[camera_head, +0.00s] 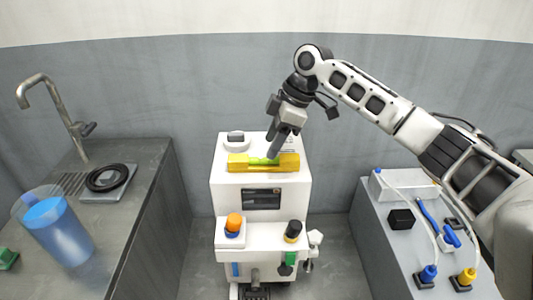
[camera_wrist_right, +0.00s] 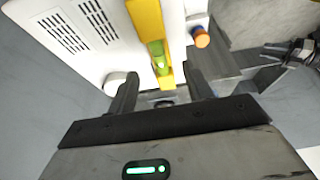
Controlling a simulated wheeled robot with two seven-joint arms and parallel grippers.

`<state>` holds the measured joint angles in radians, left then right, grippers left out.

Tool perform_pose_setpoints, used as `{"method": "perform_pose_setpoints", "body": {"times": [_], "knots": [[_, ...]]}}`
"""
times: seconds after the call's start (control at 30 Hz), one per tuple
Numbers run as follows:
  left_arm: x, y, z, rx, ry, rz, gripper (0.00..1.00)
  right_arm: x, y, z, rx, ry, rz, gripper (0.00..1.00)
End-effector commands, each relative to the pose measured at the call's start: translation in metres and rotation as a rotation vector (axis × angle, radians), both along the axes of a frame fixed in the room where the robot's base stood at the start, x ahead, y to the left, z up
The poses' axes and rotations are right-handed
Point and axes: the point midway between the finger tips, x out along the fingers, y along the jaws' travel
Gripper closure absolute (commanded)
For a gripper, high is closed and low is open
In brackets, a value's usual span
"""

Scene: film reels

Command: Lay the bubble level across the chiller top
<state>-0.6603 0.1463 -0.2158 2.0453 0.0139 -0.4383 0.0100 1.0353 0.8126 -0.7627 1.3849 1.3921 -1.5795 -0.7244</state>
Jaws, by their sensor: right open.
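The yellow bubble level (camera_head: 240,163) with a green vial lies across the white chiller top (camera_head: 259,144), near its front edge. The level also shows in the right wrist view (camera_wrist_right: 146,22), crossing the chiller top (camera_wrist_right: 75,35). My right gripper (camera_head: 275,152) is just above and behind the level. In the right wrist view its two fingers (camera_wrist_right: 160,85) are apart, with the level's near end between or just beyond them. I cannot tell whether they touch it. My left gripper is in neither view.
A grey cap (camera_head: 236,137) stands on the chiller top behind the level. A counter with a tap (camera_head: 57,107), a black coil (camera_head: 107,178) and a blue jug (camera_head: 58,228) is at the left. A grey bench (camera_head: 386,256) with plugs and cables is at the right.

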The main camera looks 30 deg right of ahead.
Motion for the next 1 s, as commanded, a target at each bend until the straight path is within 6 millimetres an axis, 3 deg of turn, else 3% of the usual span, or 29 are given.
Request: {"method": "perform_pose_setpoints", "body": {"times": [0.1,0.33,1.0], "knots": [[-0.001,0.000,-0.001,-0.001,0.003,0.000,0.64,-0.004,-0.009,0.025,0.000,-0.004,-0.002,0.49],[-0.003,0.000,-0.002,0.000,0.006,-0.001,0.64,-0.010,-0.021,0.056,0.001,-0.003,-0.001,0.49],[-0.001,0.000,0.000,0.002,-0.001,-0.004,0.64,-0.011,-0.023,0.062,0.000,0.000,0.000,0.49]]}}
